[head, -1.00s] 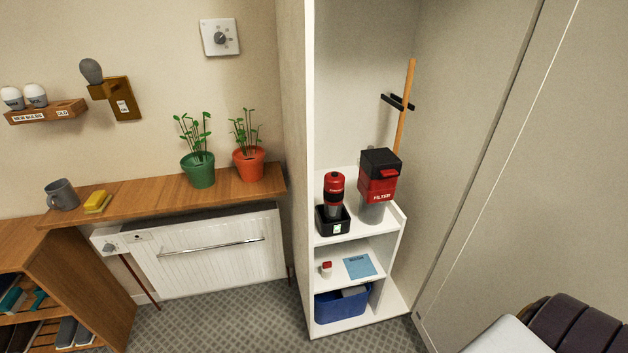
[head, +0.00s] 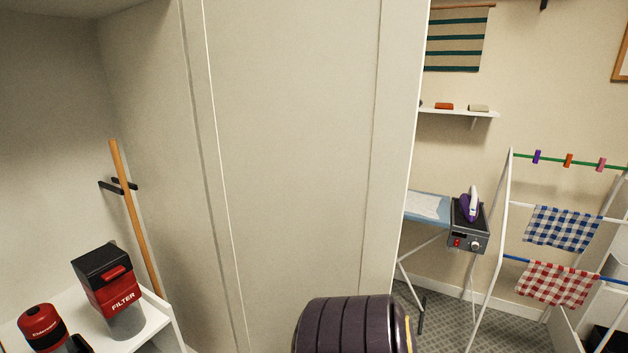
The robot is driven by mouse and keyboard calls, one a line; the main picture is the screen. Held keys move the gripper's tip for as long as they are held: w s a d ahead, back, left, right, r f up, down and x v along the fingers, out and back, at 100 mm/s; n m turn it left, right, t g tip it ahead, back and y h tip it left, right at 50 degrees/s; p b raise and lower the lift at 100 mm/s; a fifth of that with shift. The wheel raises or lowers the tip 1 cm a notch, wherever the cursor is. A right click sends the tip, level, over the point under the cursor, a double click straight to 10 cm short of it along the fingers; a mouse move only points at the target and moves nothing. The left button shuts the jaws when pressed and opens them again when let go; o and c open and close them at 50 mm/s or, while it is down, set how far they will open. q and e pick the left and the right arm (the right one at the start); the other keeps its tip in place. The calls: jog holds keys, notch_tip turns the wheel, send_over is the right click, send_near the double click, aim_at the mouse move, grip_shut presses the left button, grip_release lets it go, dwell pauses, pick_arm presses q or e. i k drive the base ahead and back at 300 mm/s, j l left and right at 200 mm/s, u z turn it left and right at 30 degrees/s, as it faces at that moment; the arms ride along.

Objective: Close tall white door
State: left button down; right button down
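The tall white door (head: 290,150) fills the middle of the head view as a tall, pale panel. It stands open, with its hinge side at the left against the cabinet and its free edge (head: 412,130) at the right. Its top runs out of the picture. A dark ribbed shape at the bottom centre, which seems to be part of my arm, covers its lower part. The open cabinet's inside shows at the left. Neither of my grippers is in view.
Inside the cabinet are a red and black filter canister (head: 108,290), a red bottle (head: 42,328) and a wooden handle (head: 135,215). Beyond the door stand an ironing board (head: 427,206), an iron (head: 471,204) and a drying rack (head: 505,220) with checked cloths.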

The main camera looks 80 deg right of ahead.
aim_at(307, 110)
jog(key=k+l, duration=0.7)
jog(key=l, duration=0.15)
jog(key=k+l, duration=0.75)
jog(key=l, duration=0.5)
jog(key=k+l, duration=0.15)
jog(key=l, duration=0.4)
jog(key=i+l, duration=0.15)
jog(key=l, duration=0.15)
jog(key=i+l, duration=0.15)
jog(key=l, duration=0.15)
jog(key=k+l+u, duration=0.2)
jog(key=k+u, duration=0.15)
jog(key=k, duration=0.3)
jog(key=k+u, duration=0.35)
jog(key=k, duration=0.3)
